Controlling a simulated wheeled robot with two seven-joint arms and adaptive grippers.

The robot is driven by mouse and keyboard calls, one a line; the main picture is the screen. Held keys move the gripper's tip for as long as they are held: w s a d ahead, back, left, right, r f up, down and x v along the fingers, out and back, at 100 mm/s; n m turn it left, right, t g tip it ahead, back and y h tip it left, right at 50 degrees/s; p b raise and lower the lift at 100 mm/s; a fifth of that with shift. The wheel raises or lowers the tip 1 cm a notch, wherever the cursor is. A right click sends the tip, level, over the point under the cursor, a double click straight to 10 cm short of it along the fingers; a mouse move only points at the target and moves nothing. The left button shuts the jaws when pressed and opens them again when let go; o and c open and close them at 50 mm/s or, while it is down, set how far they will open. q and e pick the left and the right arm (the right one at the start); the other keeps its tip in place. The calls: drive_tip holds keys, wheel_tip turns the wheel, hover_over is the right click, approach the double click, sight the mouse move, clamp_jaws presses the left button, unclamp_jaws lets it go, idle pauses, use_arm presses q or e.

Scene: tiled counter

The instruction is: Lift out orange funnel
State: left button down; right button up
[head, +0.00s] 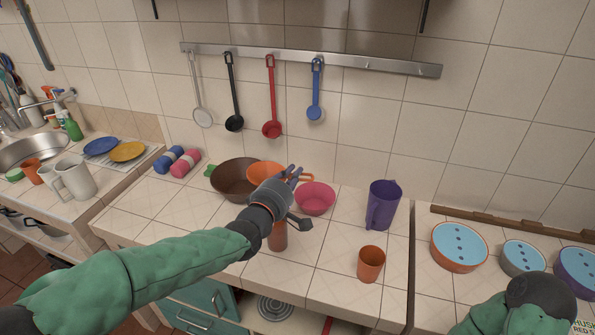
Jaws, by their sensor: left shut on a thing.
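The orange funnel (263,171) shows in the head view as a wide orange rim with a tab reaching right. It overlaps the right side of the brown bowl (232,178) in the picture; whether it rests in the bowl or is clear of it I cannot tell. My left gripper (294,175) is at the funnel's right side, shut on its tab. My gripper and wrist hide the front of the funnel. My right gripper is out of view; only part of my right arm shows at the bottom right.
A pink bowl (316,199) stands close right of my left gripper. A brownish container (278,238) stands below my wrist. A purple pitcher (383,205) and an orange cup (371,264) stand further right. Utensils hang from a wall rail (310,60). The counter's front left is clear.

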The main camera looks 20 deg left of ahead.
use_arm(q)
drive_tip(key=s+a, duration=0.2)
drive_tip(key=s, duration=1.2)
drive_tip(key=shift+s, duration=0.15)
drive_tip(key=shift+r, duration=0.25)
